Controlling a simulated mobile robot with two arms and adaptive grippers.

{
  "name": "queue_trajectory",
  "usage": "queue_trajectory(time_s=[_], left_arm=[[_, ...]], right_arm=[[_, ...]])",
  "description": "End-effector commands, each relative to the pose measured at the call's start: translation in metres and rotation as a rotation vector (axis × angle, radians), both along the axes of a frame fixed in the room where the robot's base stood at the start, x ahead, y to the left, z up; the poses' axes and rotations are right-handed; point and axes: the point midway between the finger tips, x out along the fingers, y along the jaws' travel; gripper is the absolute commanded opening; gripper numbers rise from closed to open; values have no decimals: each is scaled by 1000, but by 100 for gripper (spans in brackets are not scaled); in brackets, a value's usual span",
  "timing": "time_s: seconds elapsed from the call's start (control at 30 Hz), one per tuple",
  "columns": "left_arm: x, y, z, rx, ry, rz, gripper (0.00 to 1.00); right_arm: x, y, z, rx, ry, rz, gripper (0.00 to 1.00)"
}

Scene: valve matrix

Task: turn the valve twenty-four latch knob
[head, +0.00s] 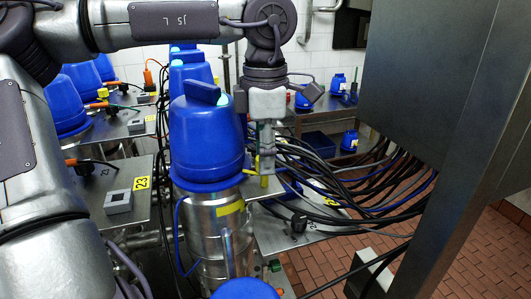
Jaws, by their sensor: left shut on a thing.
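My left gripper (264,163) points down just right of a large blue valve head (206,138) on a steel body. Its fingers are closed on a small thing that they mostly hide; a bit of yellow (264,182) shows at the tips. I cannot make out whether this is the latch knob. A steel plate (275,240) to the lower right carries a black knob (298,222) and a yellow label, too small to read. My right gripper is not in view.
A plate labelled 23 (142,183) with a grey block (118,202) is at the left. Many black and blue cables (350,180) run to a big grey cabinet (440,80) on the right. More blue valve heads (64,105) stand behind. Brick floor (460,240) is open at the lower right.

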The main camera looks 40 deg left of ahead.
Motion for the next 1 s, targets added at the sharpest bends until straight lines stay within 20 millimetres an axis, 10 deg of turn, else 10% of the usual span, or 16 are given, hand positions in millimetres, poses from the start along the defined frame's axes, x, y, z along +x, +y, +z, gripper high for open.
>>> queue_trajectory(time_s=[0.63, 0.67, 0.8, 1.0], left_arm=[[1, 0, 2, 2, -7, -53, 0], [1, 0, 2, 2, -7, -53, 34], [1, 0, 2, 1, -5, -53, 57], [0, 0, 1, 2, -3, -52, 57]], right_arm=[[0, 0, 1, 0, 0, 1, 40], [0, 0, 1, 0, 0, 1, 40], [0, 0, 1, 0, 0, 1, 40], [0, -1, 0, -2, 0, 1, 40]])
